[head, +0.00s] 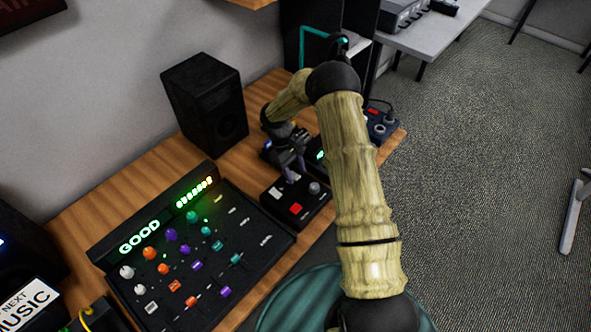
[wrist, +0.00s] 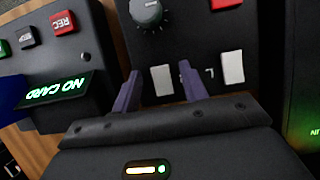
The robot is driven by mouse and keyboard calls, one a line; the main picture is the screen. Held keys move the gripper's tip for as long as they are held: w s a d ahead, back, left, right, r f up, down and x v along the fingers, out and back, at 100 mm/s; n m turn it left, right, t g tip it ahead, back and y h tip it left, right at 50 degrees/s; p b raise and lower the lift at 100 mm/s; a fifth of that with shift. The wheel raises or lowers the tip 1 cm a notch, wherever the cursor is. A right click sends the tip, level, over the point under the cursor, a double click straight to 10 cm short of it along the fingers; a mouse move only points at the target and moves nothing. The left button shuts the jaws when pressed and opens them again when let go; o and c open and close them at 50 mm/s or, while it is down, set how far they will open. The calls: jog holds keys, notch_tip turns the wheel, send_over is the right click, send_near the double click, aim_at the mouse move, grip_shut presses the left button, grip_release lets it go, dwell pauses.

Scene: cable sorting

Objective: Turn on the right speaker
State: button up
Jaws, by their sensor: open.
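A black speaker (head: 205,105) stands at the back of the wooden desk, and a second dark speaker (head: 22,245) shows partly at the left edge. No light shows on the first one. My gripper (head: 292,172) is over a small black control box (head: 312,208) with a red button and a knob. In the wrist view, its two purple fingers are apart. A white switch (wrist: 162,80) shows between them, and another white switch (wrist: 233,67) lies to the right, with a letter resembling L between the switches. I cannot tell whether the fingers touch the box.
A mixer (head: 205,255) with coloured knobs and a lit "GOOD" display fills the desk's front left. A recorder box (wrist: 55,75) reading "NO CARD" sits beside the control box. Another device (head: 380,122) stands near the desk's right end. Open carpet (head: 490,150) lies right.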

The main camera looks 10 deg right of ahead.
grip_shut()
jog(key=shift+d, duration=0.1)
jog(key=shift+s+d+f+t+y+b, duration=0.1)
jog(key=shift+s+t+y+b, duration=0.1)
jog(key=shift+t+y, duration=0.3)
jog(key=shift+s+d+t+y+b, duration=0.1)
jog(key=shift+t+y+b, duration=0.15)
jog(key=shift+t, duration=0.45)
grip_release()
